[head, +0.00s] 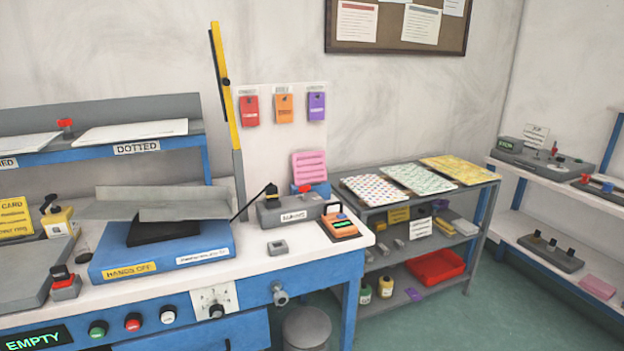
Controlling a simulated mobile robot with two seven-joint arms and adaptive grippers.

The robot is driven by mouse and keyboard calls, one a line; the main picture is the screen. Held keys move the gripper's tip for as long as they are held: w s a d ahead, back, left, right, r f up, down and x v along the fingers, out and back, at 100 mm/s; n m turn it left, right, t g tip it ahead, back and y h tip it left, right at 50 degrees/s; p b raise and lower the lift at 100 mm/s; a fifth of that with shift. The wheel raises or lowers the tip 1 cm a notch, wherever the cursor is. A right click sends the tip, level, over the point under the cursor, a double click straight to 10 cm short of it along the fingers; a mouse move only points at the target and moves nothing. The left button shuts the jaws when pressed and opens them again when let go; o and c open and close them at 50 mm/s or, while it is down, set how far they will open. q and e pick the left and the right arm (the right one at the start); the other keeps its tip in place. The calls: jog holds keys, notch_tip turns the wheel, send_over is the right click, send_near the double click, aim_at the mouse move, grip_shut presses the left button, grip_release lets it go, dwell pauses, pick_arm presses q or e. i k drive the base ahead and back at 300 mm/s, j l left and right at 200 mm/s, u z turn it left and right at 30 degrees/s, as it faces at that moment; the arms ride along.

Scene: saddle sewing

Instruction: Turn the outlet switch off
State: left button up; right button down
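I cannot tell for sure which item is the outlet switch. A white plate (213,301) with a black knob is on the front of the blue workbench (262,328). A grey block with a red part and a black top (66,283) sits on the bench at the left. A grey labelled box (289,210) with a red part and a black lever stands at the back right of the bench. Their on or off states are too small to read. Neither of my grippers is in view.
A blue "HANDS OFF" case (162,258) fills the bench middle. Green, red and white buttons (132,322) line the bench front. A grey shelf rack (468,189) stands to the right, and another shelf (590,181) at the far right. A grey stool (307,328) is below the bench.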

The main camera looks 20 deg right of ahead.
aim_at(304, 188)
jog(key=i+l, duration=0.1)
jog(key=l, duration=0.3)
jog(key=i+l, duration=0.1)
jog(key=l, duration=0.25)
jog(key=i+l, duration=0.1)
jog(key=l, duration=0.3)
jog(key=i+l, duration=0.1)
jog(key=l, duration=0.3)
jog(key=i+l, duration=0.1)
jog(key=l, duration=0.25)
jog(key=u, duration=0.05)
